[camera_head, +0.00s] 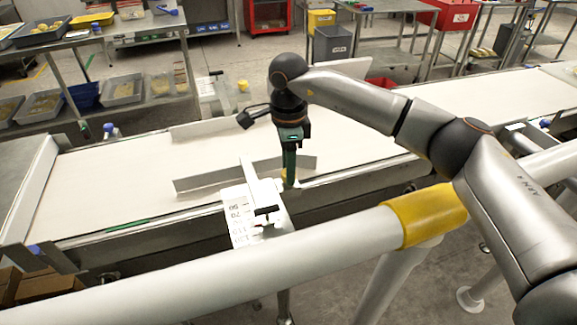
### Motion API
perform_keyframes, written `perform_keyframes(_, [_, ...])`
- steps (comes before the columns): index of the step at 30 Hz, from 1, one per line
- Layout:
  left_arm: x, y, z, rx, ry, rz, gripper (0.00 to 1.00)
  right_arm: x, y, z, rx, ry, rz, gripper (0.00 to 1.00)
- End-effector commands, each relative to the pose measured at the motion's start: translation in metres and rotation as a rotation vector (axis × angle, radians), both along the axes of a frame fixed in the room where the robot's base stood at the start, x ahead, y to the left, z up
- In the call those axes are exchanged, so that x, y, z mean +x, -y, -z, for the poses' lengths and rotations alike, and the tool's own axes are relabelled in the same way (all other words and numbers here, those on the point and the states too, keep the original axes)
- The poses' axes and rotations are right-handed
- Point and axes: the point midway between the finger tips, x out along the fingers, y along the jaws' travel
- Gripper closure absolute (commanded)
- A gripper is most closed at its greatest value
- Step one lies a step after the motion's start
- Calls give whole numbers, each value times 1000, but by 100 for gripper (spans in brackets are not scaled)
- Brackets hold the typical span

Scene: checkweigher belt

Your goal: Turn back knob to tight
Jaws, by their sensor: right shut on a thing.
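My right gripper (290,178) points down at the near edge of the white conveyor belt. Its dark green fingers are shut on a small yellow knob (284,175), mostly hidden behind them. Beside it, a grey guide plate (222,177) stands along the belt. A white scale plate with numbers (241,222) juts out towards me, with a black T-handle (266,210) just below and left of the gripper, apart from it. On the far side, another black handle (216,73) and a yellow knob (243,86) show. My left gripper is not in view.
The conveyor belt (110,190) is bare. A thick grey rail (240,275) with a yellow band (430,214) crosses the foreground. Cardboard boxes (45,286) sit at lower left. Tables with trays, a grey bin (332,44) and a red bin (450,14) stand behind.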

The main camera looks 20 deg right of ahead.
Motion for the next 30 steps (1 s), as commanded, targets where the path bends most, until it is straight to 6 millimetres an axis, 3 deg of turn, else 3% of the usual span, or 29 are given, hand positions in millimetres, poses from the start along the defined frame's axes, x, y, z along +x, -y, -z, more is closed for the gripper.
perform_keyframes(15, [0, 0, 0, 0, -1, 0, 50, 0, 1, -1, -1, 2, 450, 100])
perform_keyframes(30, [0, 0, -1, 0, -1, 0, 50, 0, 1, -1, -2, 2, 636, 100])
